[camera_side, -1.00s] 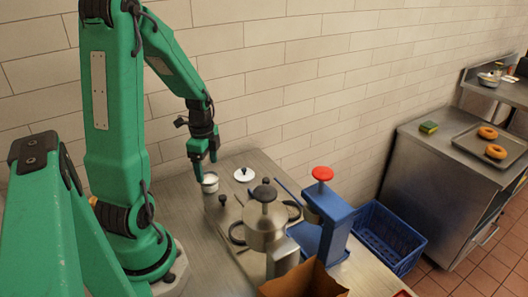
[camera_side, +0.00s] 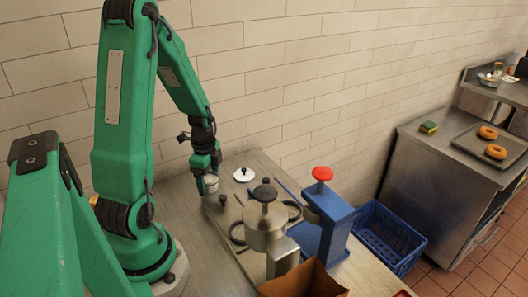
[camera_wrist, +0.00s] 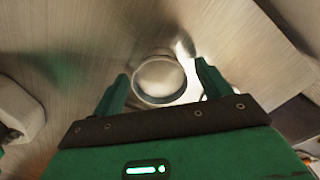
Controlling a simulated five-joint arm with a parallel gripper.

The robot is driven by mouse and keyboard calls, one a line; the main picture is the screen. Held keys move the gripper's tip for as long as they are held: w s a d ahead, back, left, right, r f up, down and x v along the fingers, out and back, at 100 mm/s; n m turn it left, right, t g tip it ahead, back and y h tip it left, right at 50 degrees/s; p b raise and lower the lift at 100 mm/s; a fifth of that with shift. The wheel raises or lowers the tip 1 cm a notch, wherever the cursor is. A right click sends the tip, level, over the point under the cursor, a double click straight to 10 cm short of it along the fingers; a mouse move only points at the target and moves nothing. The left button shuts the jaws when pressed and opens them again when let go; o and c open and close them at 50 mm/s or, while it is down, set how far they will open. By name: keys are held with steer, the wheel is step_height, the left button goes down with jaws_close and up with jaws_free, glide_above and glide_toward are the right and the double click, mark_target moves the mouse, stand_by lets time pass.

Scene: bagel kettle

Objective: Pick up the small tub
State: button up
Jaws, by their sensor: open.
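The small tub (camera_side: 211,184) is a low round metal cup with pale contents, standing on the steel counter near the wall. In the wrist view the tub (camera_wrist: 160,77) sits between and a little beyond the tips of my two green fingers, its rim fully visible at the top. My gripper (camera_side: 207,182) is open and low over the tub, fingers pointing down. In the wrist view my gripper (camera_wrist: 162,78) has a finger on each side of the tub, with nothing held. In the side view a finger partly hides the tub, and I cannot tell whether they touch.
A white lid with a dark knob (camera_side: 244,174) lies right of the tub. A metal kettle (camera_side: 265,225), a blue press with a red knob (camera_side: 335,220) and a brown box (camera_side: 302,280) stand nearer the front. A blue crate (camera_side: 390,237) is beyond the counter's edge.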

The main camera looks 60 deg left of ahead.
steer(key=c, duration=1.1)
steer(key=shift+r, duration=0.15)
steer(key=shift+r, duration=1.15)
steer(key=shift+w+d+r, duration=0.1)
steer(key=shift+d+r, duration=0.1)
steer(key=shift+r, duration=0.75)
steer(key=d+r, duration=0.2)
steer(key=d, duration=0.1)
steer(key=w+d+r, duration=0.1)
steer(key=d+r, duration=0.1)
steer(key=d, duration=0.2)
steer(key=w+d+r, duration=0.1)
steer(key=d+r, duration=0.1)
steer(key=d, duration=0.2)
steer(key=shift+r, duration=0.3)
